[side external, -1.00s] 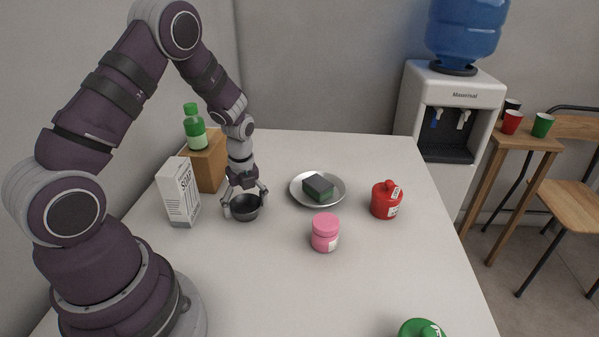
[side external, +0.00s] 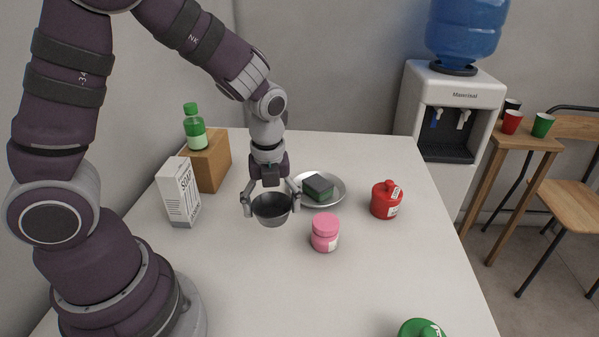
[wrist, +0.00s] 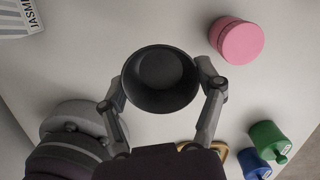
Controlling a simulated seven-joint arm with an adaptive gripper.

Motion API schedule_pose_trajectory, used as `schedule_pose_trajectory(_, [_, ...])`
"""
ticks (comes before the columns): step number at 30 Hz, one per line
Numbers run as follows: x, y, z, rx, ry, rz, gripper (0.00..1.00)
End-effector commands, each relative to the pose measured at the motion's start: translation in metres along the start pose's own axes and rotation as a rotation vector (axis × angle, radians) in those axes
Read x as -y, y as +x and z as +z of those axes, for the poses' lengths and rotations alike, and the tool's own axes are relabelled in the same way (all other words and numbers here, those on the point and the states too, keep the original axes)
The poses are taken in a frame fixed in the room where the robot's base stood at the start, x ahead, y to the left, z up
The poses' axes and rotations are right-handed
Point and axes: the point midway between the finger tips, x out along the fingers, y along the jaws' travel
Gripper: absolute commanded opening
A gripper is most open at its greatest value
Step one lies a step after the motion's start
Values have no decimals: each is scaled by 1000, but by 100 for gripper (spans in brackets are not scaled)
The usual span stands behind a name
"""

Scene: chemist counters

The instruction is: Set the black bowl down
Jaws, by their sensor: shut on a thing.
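The black bowl (side external: 271,210) is upright between the fingers of my gripper (side external: 271,203) in the side external view. It looks lifted above the white table (side external: 370,280). In the wrist view my gripper (wrist: 160,88) is shut on the bowl (wrist: 160,75), with one finger against its outside on each side. I see into the bowl from above and it is empty.
A pink jar (side external: 325,232) stands close to the right of the bowl. Behind it is a metal plate (side external: 338,190) with a sponge (side external: 318,187). A soap box (side external: 181,192) is at left, a red jar (side external: 386,200) at right. The front middle of the table is clear.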

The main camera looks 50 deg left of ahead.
Motion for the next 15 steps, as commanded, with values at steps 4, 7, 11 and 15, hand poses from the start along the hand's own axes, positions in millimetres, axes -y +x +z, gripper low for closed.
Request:
schedule_pose_trajectory(4, [2, 5, -67, 0, 229, -23, 33])
schedule_pose_trajectory(7, [-5, 8, -96, 2, 342, -36, 33])
schedule_pose_trajectory(11, [-11, 9, -115, 4, 419, -48, 33])
schedule_pose_trajectory(15, [11, 13, -116, 6, 435, -51, 33])
